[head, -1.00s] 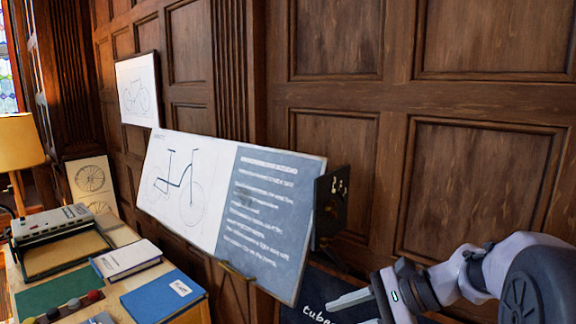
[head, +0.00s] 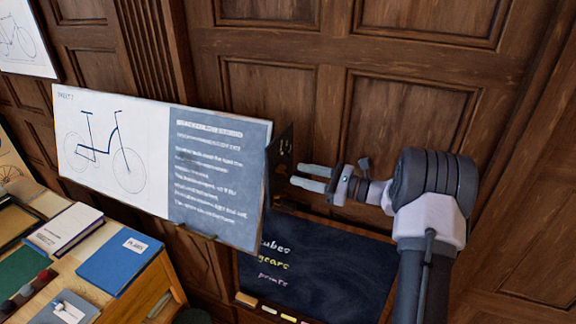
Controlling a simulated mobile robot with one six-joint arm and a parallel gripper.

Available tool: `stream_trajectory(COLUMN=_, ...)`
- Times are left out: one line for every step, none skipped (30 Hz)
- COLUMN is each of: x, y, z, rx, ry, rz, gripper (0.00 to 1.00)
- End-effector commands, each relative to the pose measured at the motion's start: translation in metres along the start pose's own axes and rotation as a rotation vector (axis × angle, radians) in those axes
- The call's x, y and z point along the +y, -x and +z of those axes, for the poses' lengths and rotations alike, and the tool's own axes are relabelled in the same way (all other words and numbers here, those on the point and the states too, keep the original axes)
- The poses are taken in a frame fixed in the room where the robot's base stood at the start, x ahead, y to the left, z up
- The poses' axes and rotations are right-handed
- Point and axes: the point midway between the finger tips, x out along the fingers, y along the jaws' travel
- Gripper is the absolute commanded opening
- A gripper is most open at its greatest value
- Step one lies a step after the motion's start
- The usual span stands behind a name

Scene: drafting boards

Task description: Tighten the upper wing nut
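A dark bracket plate (head: 280,163) stands at the right edge of the drafting board (head: 152,116). Small brass-coloured fittings (head: 286,147) show on its upper part. They look like the wing nut area, but are too small and edge-on to tell the upper wing nut apart. My gripper (head: 298,174) points left at the plate from the right, just below the level of these fittings. Its two pale fingers are apart with nothing visible between them. I cannot tell whether the fingertips touch the plate.
A dark chalkboard (head: 320,275) with chalk words leans below my gripper, chalk pieces along its ledge. A desk at lower left holds a blue book (head: 118,262) and a white-covered book (head: 65,230). The panelled wall (head: 400,125) is close behind.

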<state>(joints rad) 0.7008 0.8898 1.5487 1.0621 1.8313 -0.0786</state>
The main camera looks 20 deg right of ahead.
Motion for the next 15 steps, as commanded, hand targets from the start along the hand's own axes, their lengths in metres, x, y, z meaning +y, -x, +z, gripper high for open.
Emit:
stream_trajectory(x=0.0, y=-0.012, z=0.003, rx=0.0, ry=0.001, rz=0.003, gripper=0.37)
stream_trajectory(x=0.0, y=-0.018, z=0.003, rx=0.0, ry=0.001, rz=0.003, gripper=0.37)
stream_trajectory(x=0.0, y=-0.025, z=0.002, rx=0.0, ry=0.0, rz=0.002, gripper=0.37)
stream_trajectory(x=0.0, y=-0.03, z=0.002, rx=0.001, ry=0.0, rz=0.002, gripper=0.37)
stream_trajectory(x=0.0, y=-0.034, z=0.002, rx=0.001, ry=-0.001, rz=0.003, gripper=0.37)
stream_trajectory(x=0.0, y=-0.038, z=0.002, rx=0.0, ry=-0.001, rz=0.001, gripper=0.37)
stream_trajectory(x=0.0, y=-0.041, z=0.001, rx=0.0, ry=0.0, rz=0.001, gripper=0.37)
stream_trajectory(x=0.0, y=-0.043, z=0.001, rx=0.001, ry=0.0, rz=0.001, gripper=0.37)
stream_trajectory(x=0.0, y=-0.046, z=0.001, rx=0.001, ry=0.001, rz=0.002, gripper=0.37)
stream_trajectory(x=0.0, y=-0.047, z=0.001, rx=0.002, ry=0.001, rz=0.001, gripper=0.37)
stream_trajectory(x=0.0, y=-0.048, z=0.0, rx=0.002, ry=0.001, rz=0.001, gripper=0.37)
stream_trajectory(x=0.0, y=-0.048, z=0.0, rx=0.001, ry=0.001, rz=0.001, gripper=0.37)
stream_trajectory(x=0.0, y=-0.049, z=0.0, rx=0.001, ry=0.001, rz=0.0, gripper=0.37)
stream_trajectory(x=0.0, y=-0.049, z=0.0, rx=0.001, ry=0.001, rz=0.0, gripper=0.37)
stream_trajectory(x=0.0, y=-0.049, z=0.0, rx=0.001, ry=0.001, rz=0.0, gripper=0.37)
